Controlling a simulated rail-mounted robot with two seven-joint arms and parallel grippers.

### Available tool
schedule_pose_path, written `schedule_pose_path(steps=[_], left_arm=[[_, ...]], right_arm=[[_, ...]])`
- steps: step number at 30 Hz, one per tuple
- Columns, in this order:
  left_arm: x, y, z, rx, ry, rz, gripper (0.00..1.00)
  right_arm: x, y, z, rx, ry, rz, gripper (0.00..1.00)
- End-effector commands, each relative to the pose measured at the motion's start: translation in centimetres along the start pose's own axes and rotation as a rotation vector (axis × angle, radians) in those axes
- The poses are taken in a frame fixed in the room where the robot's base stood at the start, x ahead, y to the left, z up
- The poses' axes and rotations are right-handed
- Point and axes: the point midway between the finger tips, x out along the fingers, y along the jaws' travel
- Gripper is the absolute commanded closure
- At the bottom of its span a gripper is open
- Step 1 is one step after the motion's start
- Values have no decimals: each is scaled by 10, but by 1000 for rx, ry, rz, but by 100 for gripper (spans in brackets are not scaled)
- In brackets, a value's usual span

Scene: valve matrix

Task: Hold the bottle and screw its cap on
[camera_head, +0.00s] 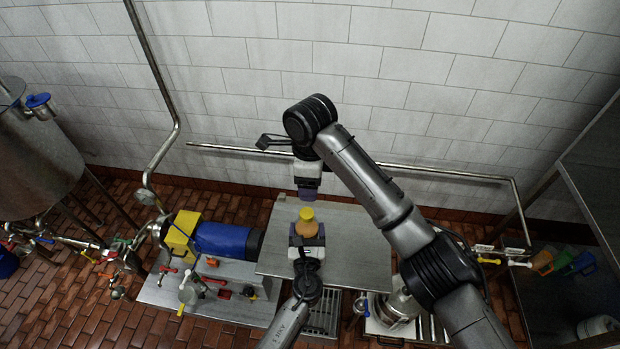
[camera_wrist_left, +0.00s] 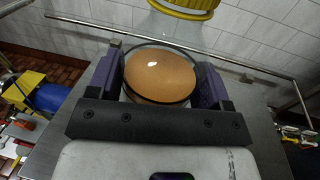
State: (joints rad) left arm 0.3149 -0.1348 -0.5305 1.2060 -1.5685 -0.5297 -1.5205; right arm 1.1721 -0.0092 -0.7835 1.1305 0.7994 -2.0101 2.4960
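The bottle (camera_head: 308,229) is held upright by my left gripper (camera_head: 307,241), in front of the grey table's left part. In the left wrist view, the purple fingers sit on both sides of the bottle (camera_wrist_left: 160,76), with orange-brown contents visible. The yellow cap (camera_head: 307,213) is at the top of the bottle and shows at the upper edge of the left wrist view (camera_wrist_left: 186,8). I cannot tell whether it is seated or turned tight. My right gripper (camera_head: 311,193) is just beyond the cap in the head view, apparently apart from it; its finger opening is unclear.
The grey table (camera_head: 345,262) is mostly bare around the bottle. A blue and yellow pump (camera_head: 225,238) stands to the left. A steel tank (camera_head: 35,150) is at far left. A wall pipe (camera_head: 440,171) runs behind, and coloured funnels (camera_head: 562,262) are at right.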

Motion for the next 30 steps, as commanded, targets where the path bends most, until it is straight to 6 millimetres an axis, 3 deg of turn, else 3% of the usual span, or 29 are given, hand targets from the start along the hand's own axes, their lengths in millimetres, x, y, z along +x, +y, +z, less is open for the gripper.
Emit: schedule_pose_path(steps=[8,17,22,30], left_arm=[[0,0,0,0,0,0,1],[-4,0,0,-1,0,0,1],[-25,0,0,-1,2,0,1],[-80,0,-1,-1,2,0,1]], right_arm=[[0,0,0,0,0,0,32],[-1,0,0,0,0,0,32],[-5,0,0,0,0,0,32],[-9,0,0,0,0,0,32]])
